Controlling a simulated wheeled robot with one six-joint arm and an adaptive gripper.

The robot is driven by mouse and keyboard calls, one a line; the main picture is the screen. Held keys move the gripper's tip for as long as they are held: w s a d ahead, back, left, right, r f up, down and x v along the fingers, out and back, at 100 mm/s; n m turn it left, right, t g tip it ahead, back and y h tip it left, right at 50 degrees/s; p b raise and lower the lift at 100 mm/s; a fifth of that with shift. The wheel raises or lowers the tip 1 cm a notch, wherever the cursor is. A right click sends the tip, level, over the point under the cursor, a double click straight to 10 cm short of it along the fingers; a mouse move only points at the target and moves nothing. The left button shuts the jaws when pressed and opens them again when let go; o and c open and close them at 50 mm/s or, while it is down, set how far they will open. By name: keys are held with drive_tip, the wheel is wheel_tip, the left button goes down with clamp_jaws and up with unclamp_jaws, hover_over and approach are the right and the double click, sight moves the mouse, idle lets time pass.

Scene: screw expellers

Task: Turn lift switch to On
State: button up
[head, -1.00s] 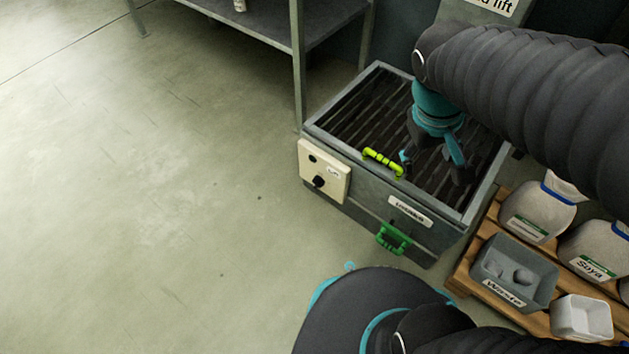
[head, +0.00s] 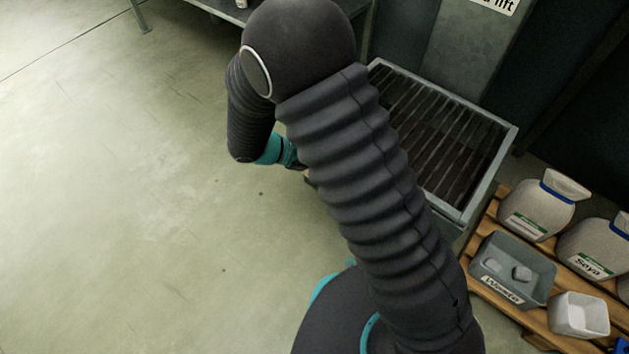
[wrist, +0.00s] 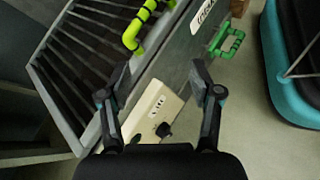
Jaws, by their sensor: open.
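The lift switch is a black knob (wrist: 163,130) on a cream control panel (wrist: 150,112) on the side of the grated metal box. In the wrist view the panel lies between the two fingers of my gripper (wrist: 158,84), with the knob nearer the right finger. My gripper is open and empty; whether it touches the panel I cannot tell.
The grated box (head: 450,125) has a yellow-green handle (wrist: 140,28) on top and a green handle (wrist: 228,40) on its front. A pallet (head: 480,275) with sacks, a grey waste bin (head: 511,268) and a white container (head: 579,316) stands right. The floor at left is clear.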

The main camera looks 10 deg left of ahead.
drive_tip(key=s+a+f+n+t+y, duration=0.1)
drive_tip(key=s+a+f+n+t, duration=0.2)
drive_tip(key=a+f+n+t, duration=0.55)
drive_tip(key=s+a+f+n+t+y, duration=0.25)
drive_tip(key=a+f+n, duration=0.2)
drive_tip(key=f, duration=0.75)
drive_tip(key=r+x, duration=0.1)
drive_tip(key=x, duration=1.2)
drive_tip(key=shift+d+t+h+p, duration=0.35)
drive_tip(key=shift+t+p, duration=0.05)
drive_tip(key=shift+s+f, duration=0.1)
drive_tip(key=c, duration=1.1)
